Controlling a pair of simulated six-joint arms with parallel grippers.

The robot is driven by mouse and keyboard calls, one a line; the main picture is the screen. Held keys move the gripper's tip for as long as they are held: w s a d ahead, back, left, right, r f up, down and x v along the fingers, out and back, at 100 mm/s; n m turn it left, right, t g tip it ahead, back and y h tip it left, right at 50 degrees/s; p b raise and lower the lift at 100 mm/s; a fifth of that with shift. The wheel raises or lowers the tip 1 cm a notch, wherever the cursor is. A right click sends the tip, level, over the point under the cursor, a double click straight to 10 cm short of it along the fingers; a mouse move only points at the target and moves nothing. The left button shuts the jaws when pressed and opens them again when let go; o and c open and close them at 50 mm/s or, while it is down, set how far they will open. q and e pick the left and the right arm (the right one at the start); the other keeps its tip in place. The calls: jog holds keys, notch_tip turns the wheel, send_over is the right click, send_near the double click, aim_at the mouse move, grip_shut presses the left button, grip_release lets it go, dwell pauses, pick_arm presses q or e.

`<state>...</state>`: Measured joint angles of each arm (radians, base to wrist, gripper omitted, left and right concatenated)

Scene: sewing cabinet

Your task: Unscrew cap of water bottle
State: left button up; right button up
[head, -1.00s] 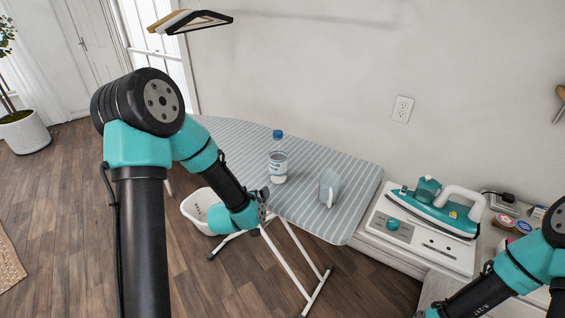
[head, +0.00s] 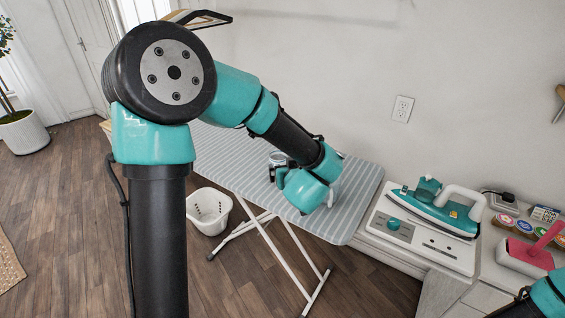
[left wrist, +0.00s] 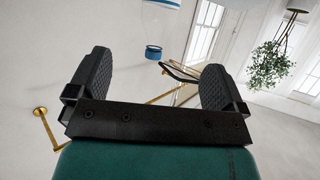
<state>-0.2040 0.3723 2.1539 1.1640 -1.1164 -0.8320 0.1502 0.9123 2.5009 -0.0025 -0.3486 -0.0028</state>
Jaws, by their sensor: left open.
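The water bottle stands on the striped ironing board (head: 228,147). In the head view my left arm covers most of it, including the cap. In the left wrist view the clear bottle (left wrist: 161,18) shows upside down at the top, with its blue cap (left wrist: 153,53) lowest. The cap appears beyond the gap between the fingers of my left gripper (left wrist: 157,85), which are wide apart and empty. In the head view this gripper is over the board by the bottle, its fingertips hard to make out. My right gripper is out of view.
A clear mug on the board is mostly hidden behind my left wrist. A teal iron (head: 437,205) sits on a white cabinet to the right, with a pink-handled thing (head: 530,254) beyond it. A white basket (head: 208,211) stands on the floor.

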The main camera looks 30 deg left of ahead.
pick_arm(q)
jog(key=x, duration=1.2)
jog(key=shift+w+a+f, duration=0.1)
jog(key=shift+w+a, duration=0.05)
jog(key=shift+a, duration=0.05)
jog(key=x, duration=0.5)
dwell(0.5)
jog(key=c, duration=1.3)
